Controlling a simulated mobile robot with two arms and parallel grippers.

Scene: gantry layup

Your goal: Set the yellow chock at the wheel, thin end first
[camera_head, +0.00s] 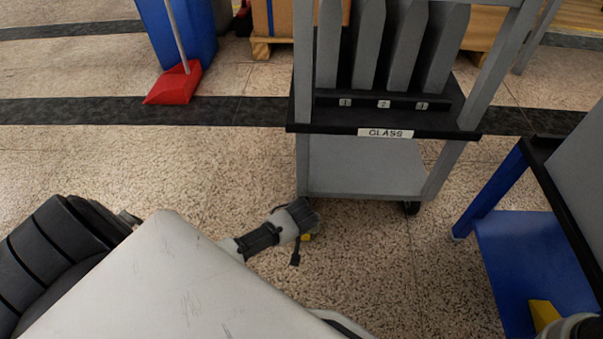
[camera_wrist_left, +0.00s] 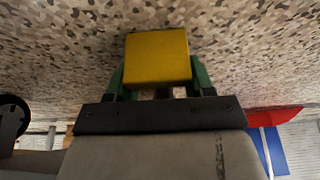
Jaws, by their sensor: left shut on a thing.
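My left gripper (camera_head: 304,234) is low over the floor by the front left corner of the grey GLASS cart. It is shut on the yellow chock (camera_head: 307,238), which is mostly hidden by the gripper in the head view. In the left wrist view the chock (camera_wrist_left: 158,57) sits between the green fingers (camera_wrist_left: 158,78), showing a square yellow face. I cannot tell which way its thin end points. A dark wheel (camera_wrist_left: 12,118) shows at the left edge of the wrist view, apart from the chock. The cart's front right wheel (camera_head: 411,208) is visible; its front left one is hidden.
The grey cart (camera_head: 365,165) holds upright grey panels in numbered slots. A blue cart (camera_head: 515,255) stands at the right, with another yellow piece (camera_head: 543,314) on its shelf. A red dustpan (camera_head: 175,84) lies behind left. Speckled floor (camera_head: 365,265) is clear in front.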

